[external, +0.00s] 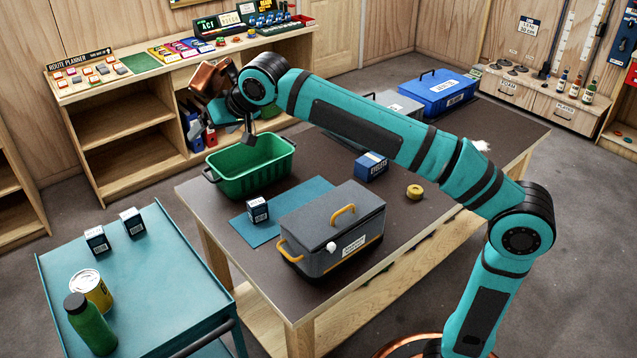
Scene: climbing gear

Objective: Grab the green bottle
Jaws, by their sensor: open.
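The green bottle (91,326) with a dark cap stands upright on the teal cart (150,280) at the lower left, close to the cart's front left edge. A yellow and white can (92,289) stands right behind it. My gripper (248,138) is open, high over the green bin (252,170) on the dark table, far up and to the right of the bottle. Nothing shows between its fingers.
Two small dark boxes (132,222) stand at the cart's back. The dark table (225,210) holds a grey toolbox (333,225), a blue box (371,166), a yellow tape roll (415,191) and a blue case (440,92). The cart's middle and right are clear.

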